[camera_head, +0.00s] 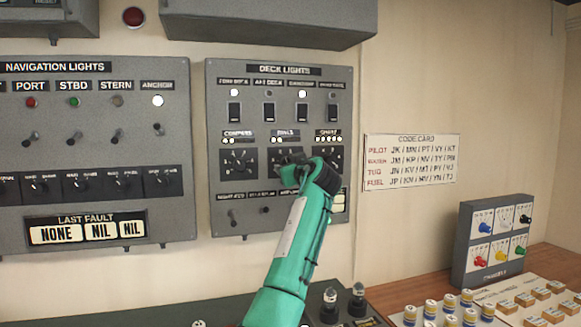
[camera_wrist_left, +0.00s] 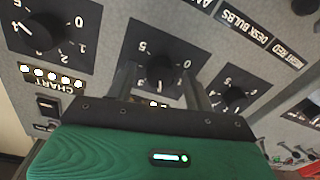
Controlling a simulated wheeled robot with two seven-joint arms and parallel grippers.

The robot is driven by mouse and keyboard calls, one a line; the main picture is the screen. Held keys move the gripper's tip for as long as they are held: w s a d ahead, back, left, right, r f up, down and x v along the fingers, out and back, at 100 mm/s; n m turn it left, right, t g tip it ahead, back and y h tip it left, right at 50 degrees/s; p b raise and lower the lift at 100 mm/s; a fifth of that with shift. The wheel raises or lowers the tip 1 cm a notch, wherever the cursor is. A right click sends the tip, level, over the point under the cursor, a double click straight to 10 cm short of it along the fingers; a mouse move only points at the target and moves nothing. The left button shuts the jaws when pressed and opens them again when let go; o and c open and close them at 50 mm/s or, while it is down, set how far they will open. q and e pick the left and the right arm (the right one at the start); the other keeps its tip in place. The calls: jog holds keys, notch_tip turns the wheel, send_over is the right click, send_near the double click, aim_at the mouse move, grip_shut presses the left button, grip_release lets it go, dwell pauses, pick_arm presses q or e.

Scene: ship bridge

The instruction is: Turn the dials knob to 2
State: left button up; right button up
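The grey deck lights panel (camera_head: 345,100) on the wall has three round dial knobs in a row: compass, dials and chart. The dials knob is the middle one, under the DIALS label (camera_head: 285,133), and is mostly hidden by my gripper in the head view. My left gripper (camera_wrist_left: 160,85) is open, one finger on each side of this knob, with gaps visible. My right gripper is not in view.
The compass knob (camera_head: 240,161) and chart knob (camera_wrist_left: 38,32) flank the dials knob closely. Small toggles sit below. A navigation lights panel (camera_head: 90,90) is at left. A box of coloured knobs (camera_head: 490,245) stands at right.

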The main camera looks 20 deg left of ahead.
pick_arm(q)
jog(key=b+v, duration=0.3)
jog(key=v, duration=1.1)
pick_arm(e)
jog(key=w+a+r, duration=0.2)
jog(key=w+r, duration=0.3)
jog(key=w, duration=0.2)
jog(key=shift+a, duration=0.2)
pick_arm(q)
jog(key=shift+w, duration=0.1)
